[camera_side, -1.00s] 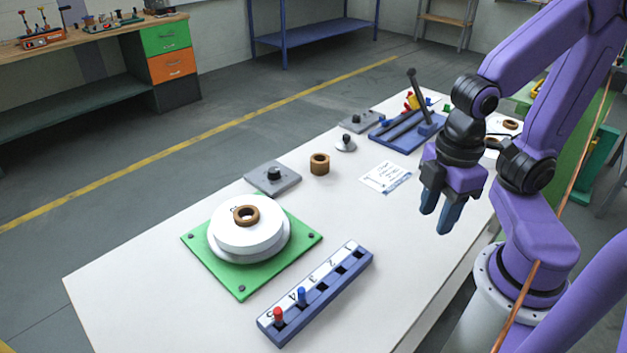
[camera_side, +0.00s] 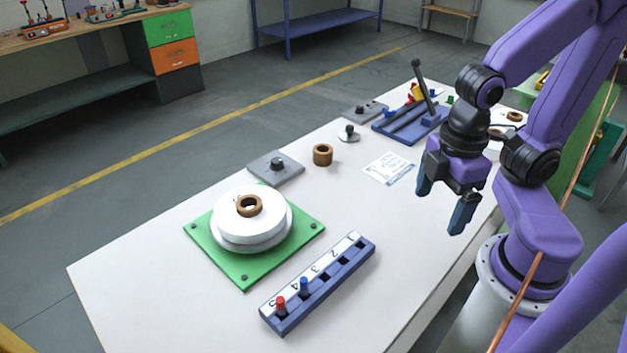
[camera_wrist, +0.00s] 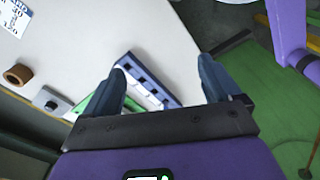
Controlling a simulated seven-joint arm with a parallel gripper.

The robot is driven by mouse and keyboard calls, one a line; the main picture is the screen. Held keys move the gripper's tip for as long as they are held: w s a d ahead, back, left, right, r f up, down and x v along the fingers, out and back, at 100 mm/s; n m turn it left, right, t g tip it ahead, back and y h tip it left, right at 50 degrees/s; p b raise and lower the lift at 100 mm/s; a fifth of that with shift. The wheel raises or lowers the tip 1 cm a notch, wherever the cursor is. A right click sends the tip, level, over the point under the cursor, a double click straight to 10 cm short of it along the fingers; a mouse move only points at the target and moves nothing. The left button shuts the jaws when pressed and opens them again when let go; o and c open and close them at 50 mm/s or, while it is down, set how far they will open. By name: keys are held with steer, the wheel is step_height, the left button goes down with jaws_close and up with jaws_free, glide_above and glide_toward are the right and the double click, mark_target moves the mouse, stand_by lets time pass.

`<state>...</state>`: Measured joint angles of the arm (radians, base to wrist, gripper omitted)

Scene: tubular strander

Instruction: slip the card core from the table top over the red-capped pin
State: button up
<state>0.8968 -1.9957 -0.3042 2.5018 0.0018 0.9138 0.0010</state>
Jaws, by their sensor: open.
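The brown card core (camera_side: 323,154) stands on the white table top behind the green plate; it also shows at the left of the wrist view (camera_wrist: 18,74). A second brown ring (camera_side: 249,205) lies on the white stepped disc. The red-capped pin (camera_side: 281,306) stands upright at the near end of the blue numbered rack (camera_side: 335,275), with a blue-capped pin (camera_side: 304,287) beside it. My gripper (camera_side: 441,204) is open and empty, right of the card core and apart from it. In the wrist view its fingers (camera_wrist: 162,80) partly hide the rack.
The green plate (camera_side: 307,232) carries the white disc (camera_side: 263,223). A grey block with a black knob (camera_side: 277,168) stands left of the card core. A printed sheet (camera_side: 388,168) lies to its right. A blue fixture with a lever (camera_side: 410,124) stands farther back. The table's front left is clear.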

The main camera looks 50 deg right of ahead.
steer(key=w+a+r+m, duration=0.25)
steer(key=w+m, duration=0.35)
steer(key=w, duration=0.4)
steer(key=m, duration=2.2)
glide_above(323, 155)
steer(key=w+d, duration=0.2)
step_height(323, 155, down, 4)
steer(key=f, duration=1.2)
steer(key=shift+a+f, duration=0.15)
steer(key=shift+a, duration=0.05)
steer(key=shift+d+f, duration=0.15)
steer(key=shift+f, duration=1.15)
steer(key=shift+d+f, duration=0.1)
steer(key=shift+f, duration=1.15)
steer(key=c, duration=1.1)
